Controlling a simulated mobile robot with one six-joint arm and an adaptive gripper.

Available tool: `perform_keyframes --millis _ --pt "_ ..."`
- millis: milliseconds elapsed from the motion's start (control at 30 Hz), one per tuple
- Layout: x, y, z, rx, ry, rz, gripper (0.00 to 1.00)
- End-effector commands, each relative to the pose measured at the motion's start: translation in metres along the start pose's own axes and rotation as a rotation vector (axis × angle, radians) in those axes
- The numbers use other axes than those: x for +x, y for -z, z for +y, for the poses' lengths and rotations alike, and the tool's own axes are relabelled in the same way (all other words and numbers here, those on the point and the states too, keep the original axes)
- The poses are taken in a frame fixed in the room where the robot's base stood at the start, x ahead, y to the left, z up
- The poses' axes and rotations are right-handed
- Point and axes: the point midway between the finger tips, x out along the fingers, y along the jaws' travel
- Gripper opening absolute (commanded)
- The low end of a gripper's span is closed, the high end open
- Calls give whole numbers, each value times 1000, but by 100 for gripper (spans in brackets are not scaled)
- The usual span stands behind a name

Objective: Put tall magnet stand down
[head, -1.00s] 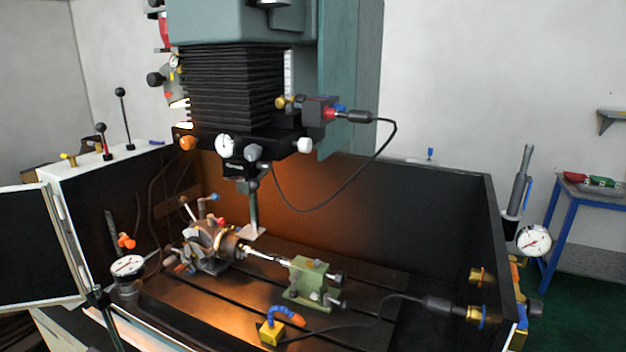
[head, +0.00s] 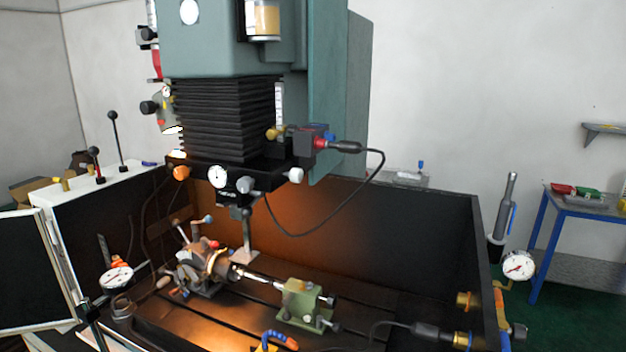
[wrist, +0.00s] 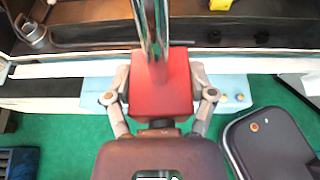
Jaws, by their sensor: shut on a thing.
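The tall magnet stand shows in the wrist view as a red block base (wrist: 160,88) with a shiny chrome post (wrist: 152,25) that runs out of the top of the picture. My gripper (wrist: 160,78) is shut on the red base, with one finger on each side of it. A pale blue ledge (wrist: 235,88) shows behind and below the base; I cannot tell whether they touch. My gripper and the held stand are not visible in the head view.
In the wrist view, a white edge (wrist: 270,62) crosses beyond the base, and a dark rounded panel (wrist: 268,145) is at right. The head view shows the green tailstock (head: 300,302), chuck (head: 205,265), a dial gauge (head: 116,278) at left, and a blue-legged table (head: 590,205).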

Motion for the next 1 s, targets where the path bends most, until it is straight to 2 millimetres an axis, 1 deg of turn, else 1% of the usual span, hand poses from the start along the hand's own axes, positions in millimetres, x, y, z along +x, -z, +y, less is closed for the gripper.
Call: perform_keyframes --millis 267,467,1000 --pt "-2 -6 0 0 0 -4 10" --pt "-8 -19 0 0 0 -4 10" --pt "-31 -76 0 0 0 -4 10"
